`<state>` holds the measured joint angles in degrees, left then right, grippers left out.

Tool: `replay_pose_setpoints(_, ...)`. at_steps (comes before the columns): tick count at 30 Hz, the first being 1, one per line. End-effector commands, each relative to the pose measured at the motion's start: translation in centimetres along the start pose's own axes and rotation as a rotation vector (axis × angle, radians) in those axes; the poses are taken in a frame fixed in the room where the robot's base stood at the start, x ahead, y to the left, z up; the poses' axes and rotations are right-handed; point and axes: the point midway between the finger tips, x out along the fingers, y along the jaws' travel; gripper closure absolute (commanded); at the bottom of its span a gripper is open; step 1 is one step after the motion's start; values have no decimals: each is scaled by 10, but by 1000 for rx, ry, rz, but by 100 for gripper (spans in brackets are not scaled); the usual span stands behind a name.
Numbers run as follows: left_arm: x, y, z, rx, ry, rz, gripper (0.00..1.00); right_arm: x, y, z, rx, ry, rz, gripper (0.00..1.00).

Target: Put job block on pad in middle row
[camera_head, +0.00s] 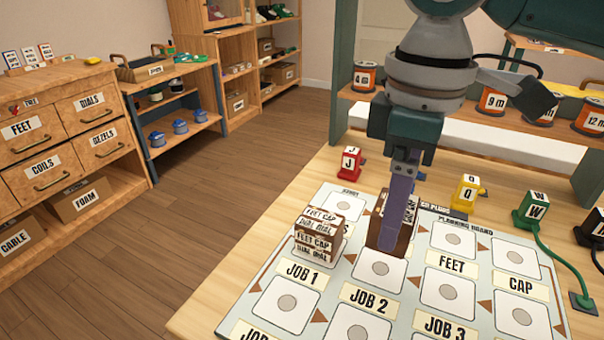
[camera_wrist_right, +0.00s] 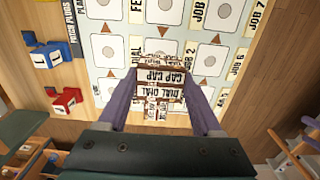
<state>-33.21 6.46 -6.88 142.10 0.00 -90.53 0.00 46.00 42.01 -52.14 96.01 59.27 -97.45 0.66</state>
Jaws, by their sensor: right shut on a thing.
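My right gripper (camera_head: 392,238) is shut on a dark brown job block (camera_head: 377,226) with white labels. It holds the block upright at the back edge of the pad above the JOB 2 label (camera_head: 368,299); I cannot tell whether it touches the board. In the right wrist view the block (camera_wrist_right: 160,75) sits between the purple fingers, with CAP CAP and DIAL DIAL labels legible. The planning board (camera_head: 262,290) has rows of white pads with grey discs. The left gripper is not in view.
A red J plug (camera_head: 349,163), yellow Q plug (camera_head: 466,194) and green W plug (camera_head: 532,210) stand behind the board; W has a green cable. Spools (camera_head: 493,101) line a shelf behind. The pads above FEET (camera_head: 451,264) and JOB 3 (camera_head: 445,325) are bare.

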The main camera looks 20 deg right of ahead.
Motion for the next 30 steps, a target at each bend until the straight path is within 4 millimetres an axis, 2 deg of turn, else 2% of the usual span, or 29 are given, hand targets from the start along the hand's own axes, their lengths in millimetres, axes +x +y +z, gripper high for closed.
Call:
replay_pose_setpoints(1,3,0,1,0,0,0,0,7,0,0,1,0,-1,91)
replay_pose_setpoints(7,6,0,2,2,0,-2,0,22,0,0,0,0,-1,91)
replay_pose_setpoints(13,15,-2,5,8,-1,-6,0,53,0,0,0,0,-2,91)
replay_pose_setpoints(24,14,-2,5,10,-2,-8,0,57,0,0,0,1,0,91)
replay_pose_setpoints(25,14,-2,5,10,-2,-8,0,57,0,0,0,1,0,32)
replay_pose_setpoints(30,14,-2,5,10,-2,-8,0,57,0,0,0,1,0,13)
